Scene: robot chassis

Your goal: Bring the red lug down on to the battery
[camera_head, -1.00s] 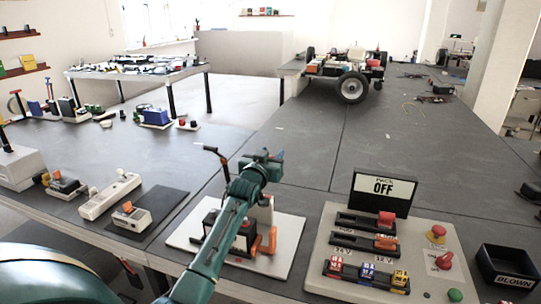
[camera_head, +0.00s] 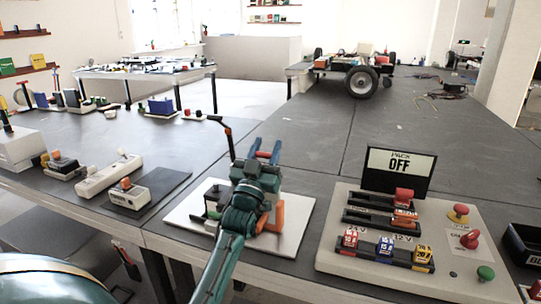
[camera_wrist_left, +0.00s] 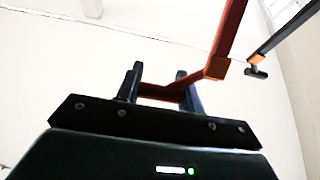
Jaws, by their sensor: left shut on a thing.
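My left gripper (camera_head: 266,150) is shut on the red lug (camera_head: 264,155), which shows as a small red strip between its blue fingers, raised above the white board. In the left wrist view the red lug (camera_wrist_left: 165,92) lies across between the two fingers (camera_wrist_left: 160,88). A red arm with an orange joint runs from it up and right. The battery (camera_head: 213,196) is a dark block on the white board, largely hidden behind my left wrist and arm. The lug is apart from the battery as far as I can see. My right gripper is not in view.
The white board (camera_head: 290,240) carries an orange part (camera_head: 277,213) at its right. A thin black jointed lead (camera_head: 229,140) rises left of my gripper.

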